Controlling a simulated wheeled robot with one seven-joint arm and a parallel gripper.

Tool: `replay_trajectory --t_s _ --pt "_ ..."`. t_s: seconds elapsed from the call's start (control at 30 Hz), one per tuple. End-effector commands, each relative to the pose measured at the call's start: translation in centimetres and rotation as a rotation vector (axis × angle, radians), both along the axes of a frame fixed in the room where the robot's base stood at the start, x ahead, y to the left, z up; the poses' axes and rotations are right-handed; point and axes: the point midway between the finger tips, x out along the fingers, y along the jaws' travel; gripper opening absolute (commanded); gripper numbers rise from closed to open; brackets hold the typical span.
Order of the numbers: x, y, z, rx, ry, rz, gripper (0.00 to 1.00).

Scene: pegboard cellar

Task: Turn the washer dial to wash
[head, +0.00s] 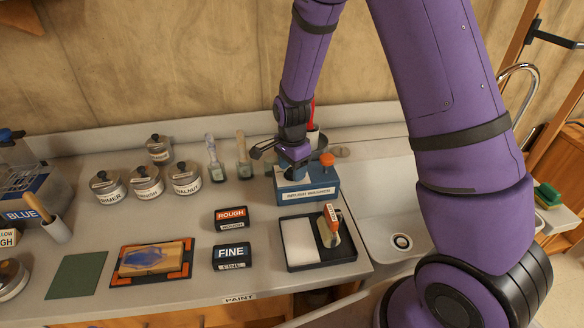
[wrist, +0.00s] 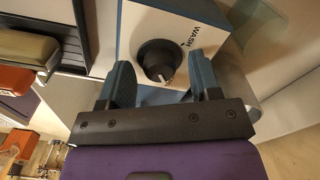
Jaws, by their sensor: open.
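The brush washer (head: 318,190) is a blue box with a pale top, near the sink. In the wrist view its white top (wrist: 140,20) carries a round black dial (wrist: 155,55) and the word WASH (wrist: 201,38). A light mark on the dial is at its lower edge, on the side toward my palm, not at WASH. My gripper (head: 293,158) is over the washer and hides the dial in the head view. In the wrist view my gripper (wrist: 160,66) is open, one finger on each side of the dial, with gaps visible; I cannot tell any contact.
An orange knob-like top (head: 327,159) stands at the washer's back right. A black tray (head: 343,252) with a white pad and a brush-like tool is just in front. Several jars (head: 186,179) and two sanding blocks (head: 231,256) stand left. The sink (head: 385,190) is right.

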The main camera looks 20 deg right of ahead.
Motion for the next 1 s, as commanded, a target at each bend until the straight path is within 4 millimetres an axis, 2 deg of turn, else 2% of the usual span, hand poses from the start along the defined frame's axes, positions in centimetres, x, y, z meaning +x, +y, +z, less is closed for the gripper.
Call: replay_trajectory --t_s 0.23,0.4,0.47,0.77,1.0 --pt "-0.01 0.02 -0.05 0.0 0.0 0.0 0.58" --pt "-0.01 0.02 -0.05 0.0 0.0 0.0 0.19" --pt "-0.01 0.02 -0.04 0.0 0.0 0.001 0.09" --pt "-0.01 0.02 -0.03 0.0 0.0 0.029 0.09" --pt "0.0 0.04 -0.03 0.0 0.0 0.155 0.09"
